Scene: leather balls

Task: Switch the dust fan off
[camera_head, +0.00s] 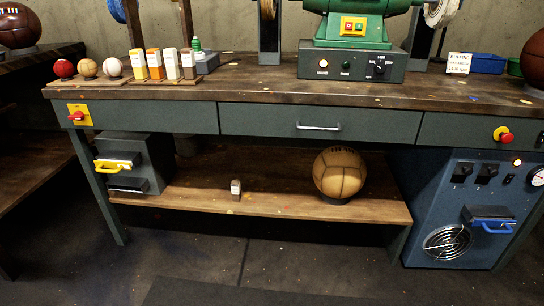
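A blue cabinet (425,195) stands under the right end of the workbench, with a round fan grille (447,243) low on its front. Its upper panel has two black switches, a left one (462,172) and a right one (487,173). The labels are too small to read, so I cannot tell which switch is for the fan or how the switches are set. My gripper is not in view.
The workbench (250,90) carries a green machine (350,28) with a grey control box (305,65). Red stop buttons sit at its left (77,115) and right (503,135). A blue-handled drawer (490,218) juts from the cabinet. A ball (340,173) rests on the lower shelf. The floor in front is clear.

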